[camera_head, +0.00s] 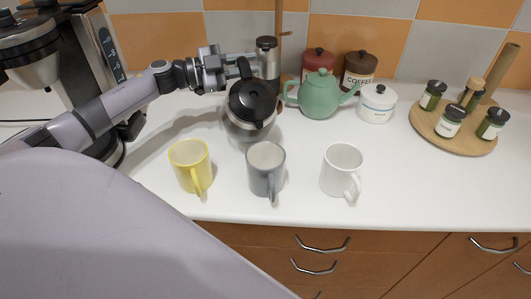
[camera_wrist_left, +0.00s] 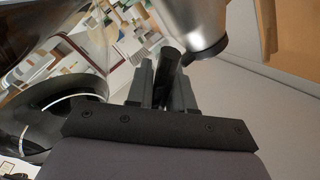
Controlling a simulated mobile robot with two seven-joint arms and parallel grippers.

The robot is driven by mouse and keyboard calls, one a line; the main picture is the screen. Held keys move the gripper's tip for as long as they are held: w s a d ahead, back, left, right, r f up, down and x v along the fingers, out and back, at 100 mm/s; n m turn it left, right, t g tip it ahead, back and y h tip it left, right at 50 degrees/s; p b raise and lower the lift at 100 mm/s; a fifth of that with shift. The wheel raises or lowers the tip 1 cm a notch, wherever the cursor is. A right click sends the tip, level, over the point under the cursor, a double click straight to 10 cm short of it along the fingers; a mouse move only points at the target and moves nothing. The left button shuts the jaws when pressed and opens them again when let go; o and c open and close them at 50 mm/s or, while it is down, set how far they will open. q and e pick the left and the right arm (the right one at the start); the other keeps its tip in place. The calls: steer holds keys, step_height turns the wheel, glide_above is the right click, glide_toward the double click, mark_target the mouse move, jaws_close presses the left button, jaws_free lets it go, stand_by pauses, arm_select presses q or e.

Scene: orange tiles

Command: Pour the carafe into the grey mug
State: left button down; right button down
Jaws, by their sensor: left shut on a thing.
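The carafe (camera_head: 237,128), glass with a black lid and black handle, is behind and slightly left of the grey mug (camera_head: 261,182). My left gripper (camera_head: 243,72) is shut on the carafe's handle. In the left wrist view, the two fingers (camera_wrist_left: 163,88) have the black handle between them, and the carafe's shiny side (camera_wrist_left: 45,60) fills the left. The carafe looks roughly upright; whether its base touches the counter is unclear. The grey mug stands upright, its handle toward the front. I cannot make out its contents. My right gripper is not in view.
A yellow mug (camera_head: 188,170) and a white mug (camera_head: 340,172) flank the grey mug. A steel-and-black cylinder (camera_head: 268,62), a green teapot (camera_head: 319,97) and canisters stand behind. A coffee machine (camera_head: 105,50) is left. A round tray (camera_head: 470,140) holds jars. The right front counter is clear.

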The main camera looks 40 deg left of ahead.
arm_select(q)
steer(key=shift+s+d+r+m, duration=0.3)
steer(key=shift+d+r, duration=0.1)
steer(key=shift+s+d+r+m, duration=0.3)
steer(key=shift+d+r+m, duration=0.1)
steer(key=shift+r+m, duration=0.15)
steer(key=shift+s+d+r+m+b, duration=0.2)
steer(key=shift+d+r+m+b, duration=0.1)
steer(key=shift+r+m, duration=0.15)
steer(key=shift+s+d+r+m+b, duration=0.2)
steer(key=shift+s+d+r+m, duration=0.1)
steer(key=shift+r, duration=0.3)
steer(key=shift+s+d+r+m+b, duration=0.15)
steer(key=shift+d+r+m+b, duration=0.1)
steer(key=shift+r+m, duration=0.2)
steer(key=shift+r, duration=0.1)
steer(key=shift+s+d+r, duration=0.1)
steer(key=shift+s+d+r+m, duration=0.1)
steer(key=shift+r+m, duration=0.1)
steer(key=shift+m, duration=0.05)
stand_by(1.2)
